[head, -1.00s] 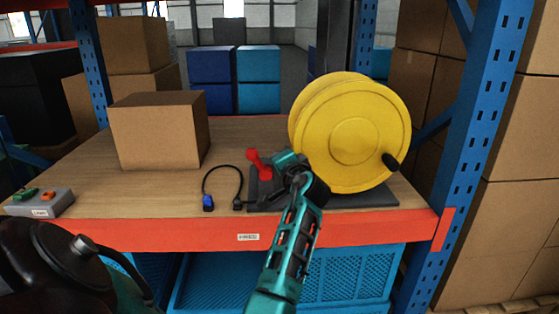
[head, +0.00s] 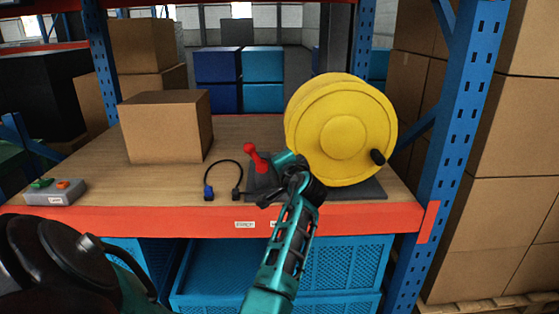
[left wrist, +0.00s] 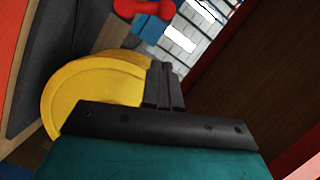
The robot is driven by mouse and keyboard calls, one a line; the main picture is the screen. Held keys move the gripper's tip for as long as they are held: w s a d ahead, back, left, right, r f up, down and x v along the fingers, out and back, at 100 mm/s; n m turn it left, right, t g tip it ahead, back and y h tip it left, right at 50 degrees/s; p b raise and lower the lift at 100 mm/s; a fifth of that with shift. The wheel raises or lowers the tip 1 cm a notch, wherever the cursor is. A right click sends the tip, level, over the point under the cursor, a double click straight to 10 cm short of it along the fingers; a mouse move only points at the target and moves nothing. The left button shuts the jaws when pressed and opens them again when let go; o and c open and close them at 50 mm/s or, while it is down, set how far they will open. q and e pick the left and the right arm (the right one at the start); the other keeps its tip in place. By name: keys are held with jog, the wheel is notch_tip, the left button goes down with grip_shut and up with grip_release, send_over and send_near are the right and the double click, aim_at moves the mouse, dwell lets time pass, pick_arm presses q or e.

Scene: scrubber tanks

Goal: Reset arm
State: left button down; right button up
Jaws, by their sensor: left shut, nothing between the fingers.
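My left arm reaches up from the bottom middle of the head view, with its wrist (head: 298,178) in front of the yellow reel (head: 342,135). In the left wrist view my left gripper (left wrist: 163,75) is shut with its fingers together and nothing between them. The yellow reel (left wrist: 80,95) shows behind and to the left of the fingers there. A red lever (head: 256,160) stands just left of the wrist in the head view. I cannot tell whether the arm touches the reel or its dark base plate (head: 365,190). My right gripper is not in view.
The wooden shelf (head: 90,175) has an orange front edge and blue uprights (head: 465,130). On it are a cardboard box (head: 165,128), a cable with a blue plug (head: 208,191) and a grey button box (head: 55,192). Blue crates (head: 340,275) sit below.

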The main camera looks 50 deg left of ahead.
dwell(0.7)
pick_arm(q)
jog(key=s+d+f+m+t+h, duration=0.25)
jog(key=d+f+h, duration=0.25)
jog(key=d+f, duration=0.5)
jog(key=s+d+f+m+t+h, duration=0.25)
jog(key=s+d+f+h, duration=0.2)
jog(key=d+f, duration=0.6)
jog(key=s+d+f+n+h, duration=0.1)
jog(key=s+d+f+h, duration=0.2)
jog(key=s+d, duration=0.4)
jog(key=s+d+f+n+g+h, duration=0.1)
jog(key=s+d+f+h, duration=0.3)
jog(key=s+d, duration=0.3)
jog(key=shift+s+d+f+n, duration=0.3)
jog(key=shift+s+f+n, duration=0.05)
jog(key=shift+f+n, duration=0.1)
jog(key=shift+a+h, duration=0.1)
jog(key=shift+h, duration=0.15)
